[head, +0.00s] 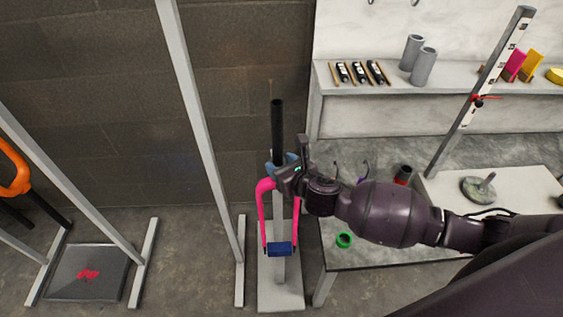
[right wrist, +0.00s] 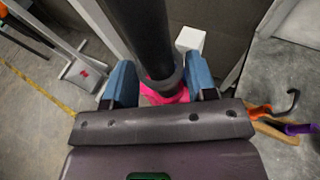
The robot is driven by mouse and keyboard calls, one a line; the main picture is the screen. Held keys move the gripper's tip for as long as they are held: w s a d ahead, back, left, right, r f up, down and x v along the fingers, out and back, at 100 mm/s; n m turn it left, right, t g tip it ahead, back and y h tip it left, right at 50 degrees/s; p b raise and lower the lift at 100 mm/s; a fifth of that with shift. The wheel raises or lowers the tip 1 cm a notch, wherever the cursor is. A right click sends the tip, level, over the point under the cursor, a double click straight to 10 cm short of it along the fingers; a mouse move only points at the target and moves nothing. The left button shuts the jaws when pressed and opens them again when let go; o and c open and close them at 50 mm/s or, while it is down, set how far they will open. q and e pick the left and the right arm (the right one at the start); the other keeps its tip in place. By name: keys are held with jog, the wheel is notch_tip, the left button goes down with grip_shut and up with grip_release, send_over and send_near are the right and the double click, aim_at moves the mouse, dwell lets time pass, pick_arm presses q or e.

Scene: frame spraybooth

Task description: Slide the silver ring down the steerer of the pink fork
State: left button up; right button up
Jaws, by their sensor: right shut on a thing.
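The pink fork (head: 265,205) stands upright on a grey stand in the head view, its black steerer (head: 277,130) pointing up. My right gripper (head: 284,163) reaches in from the right at the bottom of the steerer, just above the pink crown. In the right wrist view its blue fingers (right wrist: 161,84) are shut on the silver ring (right wrist: 168,85), which looks dark grey and goes around the steerer (right wrist: 147,35). The pink crown (right wrist: 160,98) shows just below the ring; whether they touch is unclear. In the head view the fingers hide the ring. My left gripper is not in view.
A blue block (head: 280,249) spans the lower fork legs. A workbench (head: 345,258) with a green ring (head: 344,240) lies to the right, below my right arm. A shelf (head: 440,88) holds two grey cylinders and small tubes. Grey posts (head: 195,110) stand to the left.

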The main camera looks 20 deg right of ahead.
jog(key=shift+f+b, duration=0.35)
jog(key=shift+f, duration=0.5)
jog(key=shift+f, duration=0.3)
dwell(0.9)
jog(key=shift+f, duration=0.55)
dwell(1.6)
jog(key=o, duration=1)
jog(key=shift+o, duration=0.2)
